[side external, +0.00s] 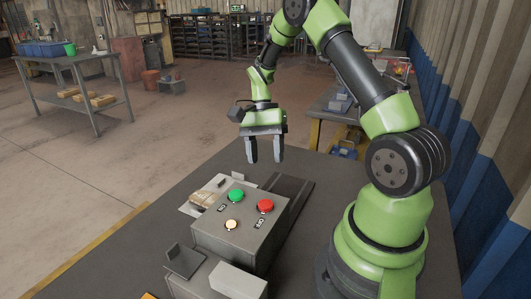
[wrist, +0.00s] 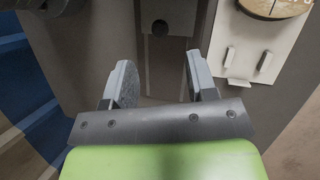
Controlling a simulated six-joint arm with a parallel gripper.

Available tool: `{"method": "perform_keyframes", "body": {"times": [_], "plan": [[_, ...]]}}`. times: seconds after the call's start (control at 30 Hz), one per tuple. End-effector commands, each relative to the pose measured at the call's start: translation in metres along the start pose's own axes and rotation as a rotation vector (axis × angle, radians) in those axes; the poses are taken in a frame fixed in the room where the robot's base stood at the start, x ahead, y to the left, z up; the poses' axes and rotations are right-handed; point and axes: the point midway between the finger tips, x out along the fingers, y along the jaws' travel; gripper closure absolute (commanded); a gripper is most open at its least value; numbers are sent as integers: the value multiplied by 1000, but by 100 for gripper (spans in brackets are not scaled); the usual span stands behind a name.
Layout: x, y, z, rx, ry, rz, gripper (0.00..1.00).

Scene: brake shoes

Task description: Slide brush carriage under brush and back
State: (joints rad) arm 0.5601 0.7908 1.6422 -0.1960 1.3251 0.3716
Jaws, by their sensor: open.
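My gripper (side external: 265,161) is open and empty, pointing down above the far end of a dark rail strip (side external: 292,190) on the work table. In the wrist view, a grey block with a small round hole (wrist: 178,15) lies ahead of the open fingers (wrist: 158,68), over the strip (wrist: 163,75). A pale plate (wrist: 243,35) with small upright tabs lies to the right. A round tan piece (wrist: 272,6) on it is cut off by the picture edge. In the side view, a tan piece (side external: 204,198) shows behind the button box. I cannot tell which part is the carriage or the brush.
A grey control box (side external: 232,240) with green (side external: 236,195), red (side external: 265,206) and pale (side external: 231,225) buttons stands on the dark table (side external: 130,245), in front of the rail. Grey box-shaped parts (side external: 238,281) stand at the near edge. The space around my fingers looks clear.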

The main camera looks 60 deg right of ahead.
Motion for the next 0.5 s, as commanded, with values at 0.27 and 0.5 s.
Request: {"method": "perform_keyframes", "body": {"times": [0.27,0.5], "plan": [[-1,3,3,158,32,-16,63],[-5,10,11,698,109,-114,63]]}}
